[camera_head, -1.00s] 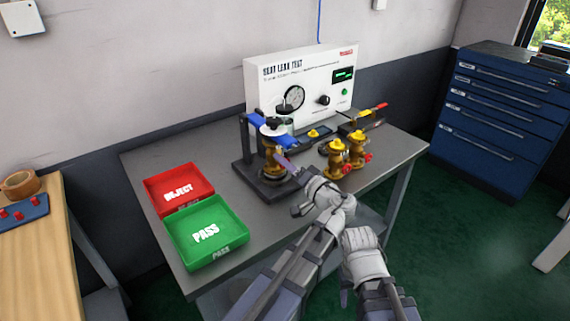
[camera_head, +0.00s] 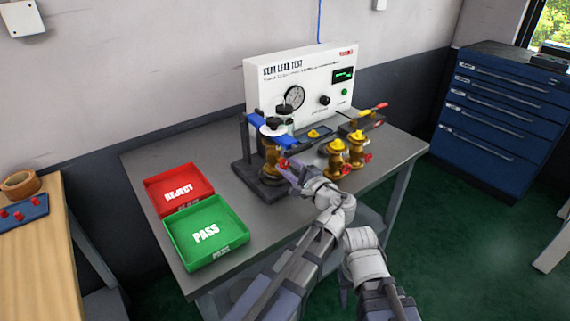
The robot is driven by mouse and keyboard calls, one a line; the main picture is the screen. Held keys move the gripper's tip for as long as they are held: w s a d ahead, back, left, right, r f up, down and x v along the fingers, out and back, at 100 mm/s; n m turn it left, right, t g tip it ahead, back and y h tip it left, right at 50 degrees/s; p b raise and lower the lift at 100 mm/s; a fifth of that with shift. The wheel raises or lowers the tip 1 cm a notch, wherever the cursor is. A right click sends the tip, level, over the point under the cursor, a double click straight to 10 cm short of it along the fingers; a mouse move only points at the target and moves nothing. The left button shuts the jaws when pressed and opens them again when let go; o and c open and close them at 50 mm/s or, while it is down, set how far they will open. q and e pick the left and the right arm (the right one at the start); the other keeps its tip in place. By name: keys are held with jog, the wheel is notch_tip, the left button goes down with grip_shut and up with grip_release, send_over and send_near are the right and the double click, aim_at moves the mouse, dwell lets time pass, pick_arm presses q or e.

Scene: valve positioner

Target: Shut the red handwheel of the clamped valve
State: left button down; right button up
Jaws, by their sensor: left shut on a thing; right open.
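The clamped valve (camera_head: 270,158) is a brass body upright in a dark stand under a blue clamp bar (camera_head: 262,120). Its red handwheel (camera_head: 284,163) shows on its right side, partly covered by my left gripper. My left gripper (camera_head: 288,169) is shut on the red handwheel, and its fingers hide part of the wheel. How far the wheel is turned cannot be seen. My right gripper (camera_head: 346,290) is low in front of the bench, apart from the valve, small and partly hidden by my own arm.
Two more brass valves with red handwheels, a left one (camera_head: 335,160) and a right one (camera_head: 357,150), stand right of the clamp. The leak test panel (camera_head: 300,85) is behind. A red reject tray (camera_head: 178,190) and green pass tray (camera_head: 207,233) lie at left.

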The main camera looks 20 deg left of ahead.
pick_arm(q)
jog(key=m, duration=0.5)
jog(key=shift+m, duration=2.4)
jog(key=shift+c, duration=2.2)
grip_release()
jog(key=shift+s+d, duration=0.1)
